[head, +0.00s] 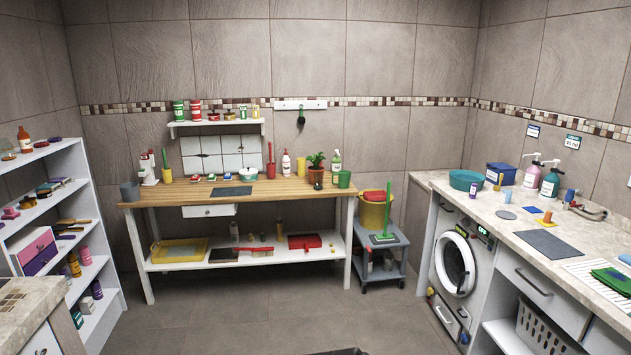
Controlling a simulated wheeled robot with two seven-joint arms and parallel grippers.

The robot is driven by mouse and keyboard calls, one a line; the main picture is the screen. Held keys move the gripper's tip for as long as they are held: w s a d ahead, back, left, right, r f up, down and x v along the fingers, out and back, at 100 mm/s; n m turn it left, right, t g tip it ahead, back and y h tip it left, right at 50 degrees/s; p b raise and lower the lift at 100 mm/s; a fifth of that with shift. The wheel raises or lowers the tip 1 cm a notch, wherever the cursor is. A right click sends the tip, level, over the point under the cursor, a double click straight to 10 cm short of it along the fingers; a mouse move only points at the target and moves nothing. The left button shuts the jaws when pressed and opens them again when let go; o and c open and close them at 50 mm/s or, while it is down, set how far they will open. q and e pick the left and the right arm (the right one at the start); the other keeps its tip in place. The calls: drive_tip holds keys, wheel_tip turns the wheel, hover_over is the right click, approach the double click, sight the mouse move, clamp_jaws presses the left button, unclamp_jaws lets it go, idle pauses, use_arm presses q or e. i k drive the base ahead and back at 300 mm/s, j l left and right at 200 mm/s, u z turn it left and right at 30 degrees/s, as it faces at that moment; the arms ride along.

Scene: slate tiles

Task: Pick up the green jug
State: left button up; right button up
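A small green vessel, which looks like the green jug (344,179), stands upright near the right end of the wooden-topped workbench (280,190) at the back wall. It is small in the picture, so a handle or spout cannot be made out clearly. It is beside a white and green spray bottle (336,160) and a potted plant (316,172). Neither of my grippers is in the head view.
A trolley (382,258) with a yellow bucket (374,212) and a green broom stands right of the bench. A washing machine (455,262) and counter line the right side, white shelves (50,200) the left. The middle floor (260,315) is clear.

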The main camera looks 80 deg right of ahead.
sight(344, 176)
drive_tip(key=z, duration=2.95)
drive_tip(key=i+u, duration=0.35)
drive_tip(key=i, duration=1.85)
